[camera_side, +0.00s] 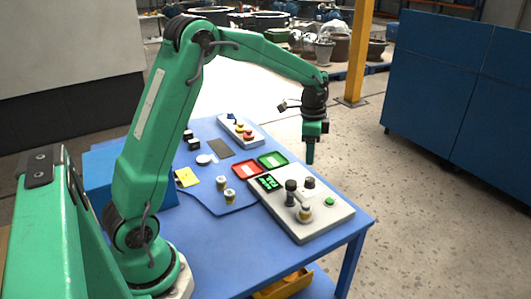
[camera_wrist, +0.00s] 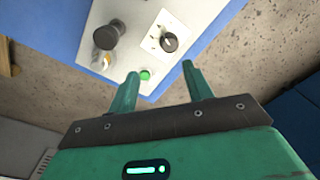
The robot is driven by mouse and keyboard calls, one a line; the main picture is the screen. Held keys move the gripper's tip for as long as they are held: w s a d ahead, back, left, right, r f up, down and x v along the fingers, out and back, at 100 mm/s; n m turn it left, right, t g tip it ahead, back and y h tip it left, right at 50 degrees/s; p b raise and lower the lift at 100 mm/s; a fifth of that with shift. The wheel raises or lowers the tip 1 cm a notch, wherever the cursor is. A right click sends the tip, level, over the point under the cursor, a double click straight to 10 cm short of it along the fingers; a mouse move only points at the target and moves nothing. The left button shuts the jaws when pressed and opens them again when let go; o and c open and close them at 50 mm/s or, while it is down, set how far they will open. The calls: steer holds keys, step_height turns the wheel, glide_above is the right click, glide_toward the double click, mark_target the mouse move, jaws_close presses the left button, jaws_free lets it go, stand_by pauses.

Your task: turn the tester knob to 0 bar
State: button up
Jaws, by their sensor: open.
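The tester (camera_side: 325,225) is a light grey box at the table's front right corner. Its dark knob (camera_side: 309,182) sits on a white plate near the back edge. In the wrist view the knob (camera_wrist: 169,42) is round and dark on a white dial plate, beyond the fingertips. My gripper (camera_side: 310,158) hangs above the tester's back edge, pointing down, apart from the knob. In the wrist view my gripper (camera_wrist: 160,73) has its two green fingers apart with nothing between them.
On the tester stand a taller black cylinder (camera_side: 291,190), a brass-coloured valve (camera_side: 305,213) and a green button (camera_side: 329,202). Red (camera_side: 247,169) and green (camera_side: 273,160) trays lie behind it. Two small valves (camera_side: 229,196) stand to its left. Open floor lies right of the table.

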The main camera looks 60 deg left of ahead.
mark_target(310, 179)
steer(key=shift+m+g, duration=0.3)
steer(key=shift+m, duration=0.1)
steer(key=w+f, duration=0.1)
steer(key=w+a+f, duration=0.1)
steer(key=f, duration=0.1)
steer(key=shift+a+f, duration=0.2)
steer(key=shift+f, duration=0.1)
steer(key=shift+f, duration=3.9)
steer(key=c, duration=1)
